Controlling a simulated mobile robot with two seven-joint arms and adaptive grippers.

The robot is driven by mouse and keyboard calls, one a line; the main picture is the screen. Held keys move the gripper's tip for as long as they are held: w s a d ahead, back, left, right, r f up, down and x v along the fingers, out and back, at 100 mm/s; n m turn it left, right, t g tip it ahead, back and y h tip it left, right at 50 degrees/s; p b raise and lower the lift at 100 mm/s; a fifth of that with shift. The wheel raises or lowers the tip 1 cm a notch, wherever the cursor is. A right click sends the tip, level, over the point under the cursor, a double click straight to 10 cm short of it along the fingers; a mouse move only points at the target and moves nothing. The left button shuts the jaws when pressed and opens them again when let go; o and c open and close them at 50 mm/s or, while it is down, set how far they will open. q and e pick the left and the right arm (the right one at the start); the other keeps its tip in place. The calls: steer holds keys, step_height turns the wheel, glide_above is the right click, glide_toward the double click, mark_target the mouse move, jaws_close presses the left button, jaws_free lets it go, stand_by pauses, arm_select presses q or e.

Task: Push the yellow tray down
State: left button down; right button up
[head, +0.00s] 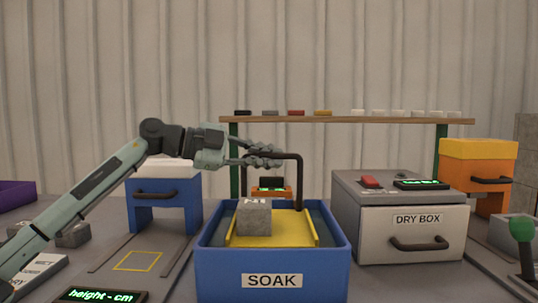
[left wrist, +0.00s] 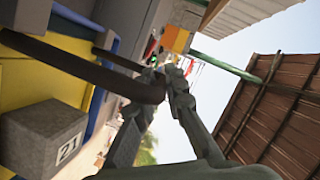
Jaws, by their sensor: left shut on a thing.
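The yellow tray (head: 270,233) sits inside the blue SOAK tank (head: 220,270), its surface near the tank's rim. A grey block (head: 254,218) rests on it towards the left; in the left wrist view the block (left wrist: 40,140) shows a label reading 21. A dark arched handle (head: 299,185) rises above the tray. My left gripper (head: 268,157) is shut on the top bar of this handle, which also shows between the fingers in the left wrist view (left wrist: 85,65). The tray's far edge is partly hidden. My right gripper is not in view.
A grey DRY BOX (head: 375,225) stands right of the tank, with a red button (head: 370,182) on top. A blue press-like unit (head: 150,215) stands left. A shelf (head: 345,119) spans the back. A green-knobbed lever (head: 523,232) is at far right.

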arm_select(q)
step_height(320, 180, down, 7)
steer(key=shift+f, duration=0.1)
steer(key=c, duration=1.6)
jaws_free()
steer(key=shift+o, duration=0.2)
steer(key=v, duration=1.2)
